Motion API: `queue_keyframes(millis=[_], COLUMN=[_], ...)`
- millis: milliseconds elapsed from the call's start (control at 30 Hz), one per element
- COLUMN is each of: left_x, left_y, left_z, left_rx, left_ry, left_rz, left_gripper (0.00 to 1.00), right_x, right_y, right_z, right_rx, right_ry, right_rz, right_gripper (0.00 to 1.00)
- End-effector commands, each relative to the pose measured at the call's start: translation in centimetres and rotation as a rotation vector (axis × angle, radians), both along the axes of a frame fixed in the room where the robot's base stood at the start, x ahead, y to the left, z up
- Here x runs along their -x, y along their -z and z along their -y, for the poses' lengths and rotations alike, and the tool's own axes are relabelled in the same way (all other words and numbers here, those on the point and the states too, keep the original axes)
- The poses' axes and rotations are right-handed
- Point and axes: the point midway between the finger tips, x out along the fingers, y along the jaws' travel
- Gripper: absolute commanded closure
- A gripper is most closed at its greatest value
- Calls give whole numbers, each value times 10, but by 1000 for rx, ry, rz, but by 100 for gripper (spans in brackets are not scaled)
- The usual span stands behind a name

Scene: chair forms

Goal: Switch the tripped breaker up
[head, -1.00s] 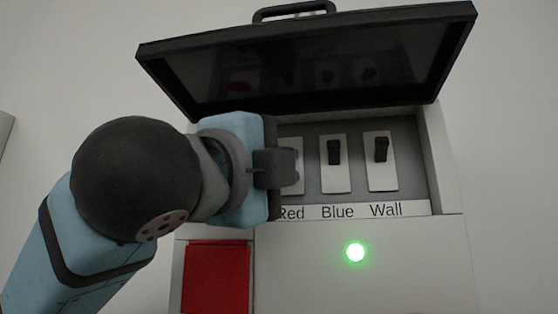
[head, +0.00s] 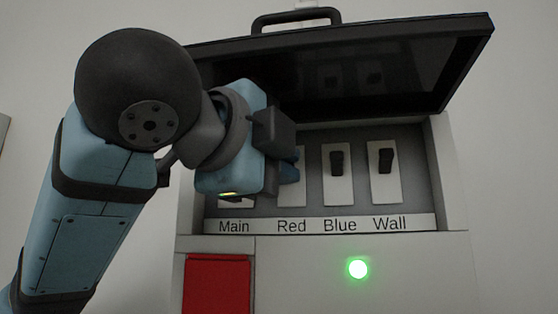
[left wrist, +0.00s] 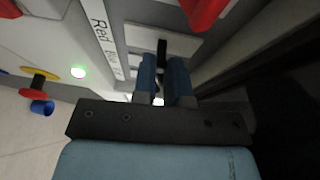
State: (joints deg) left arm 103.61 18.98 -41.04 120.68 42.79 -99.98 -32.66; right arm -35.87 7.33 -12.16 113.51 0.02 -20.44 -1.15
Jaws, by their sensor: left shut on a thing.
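The breaker panel (head: 440,185) is open, with a row labelled Main, Red, Blue and Wall. The black levers of the Blue breaker (head: 336,160) and the Wall breaker (head: 386,160) point up. In the left wrist view, the blue fingers (left wrist: 163,78) are closed around a dark lever (left wrist: 162,50) on that plate. The Main breaker is mostly hidden by my gripper in the head view; a red lever (left wrist: 203,10) shows beside it in the wrist view. My right gripper is out of view.
The raised black lid (head: 465,65) overhangs the breakers, close above my gripper. A green light (head: 358,268) glows below the row. A red panel (head: 217,285) is at the lower left. Coloured knobs (left wrist: 40,90) show in the wrist view.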

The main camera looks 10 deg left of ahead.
Motion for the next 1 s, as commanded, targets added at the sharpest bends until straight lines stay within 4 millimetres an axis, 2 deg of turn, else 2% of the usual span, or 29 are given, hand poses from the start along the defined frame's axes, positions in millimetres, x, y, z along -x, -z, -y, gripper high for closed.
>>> queue_keyframes(millis=[167,200,300,667,767,1000], left_x=[0,0,0,5,18,68], left_y=[0,0,0,0,0,-1], left_z=[0,0,0,-2,-7,-28], left_rx=[1,1,1,1,2,3], left_ry=[0,0,0,0,1,1], left_rz=[2,2,2,3,5,6], left_gripper=[100,80,62,62,62,62], right_x=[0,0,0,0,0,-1], right_y=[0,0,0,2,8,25], right_z=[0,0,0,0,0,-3], right_rx=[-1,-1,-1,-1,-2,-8], right_ry=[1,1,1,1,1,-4], right_rz=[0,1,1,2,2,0], right_gripper=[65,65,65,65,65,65])
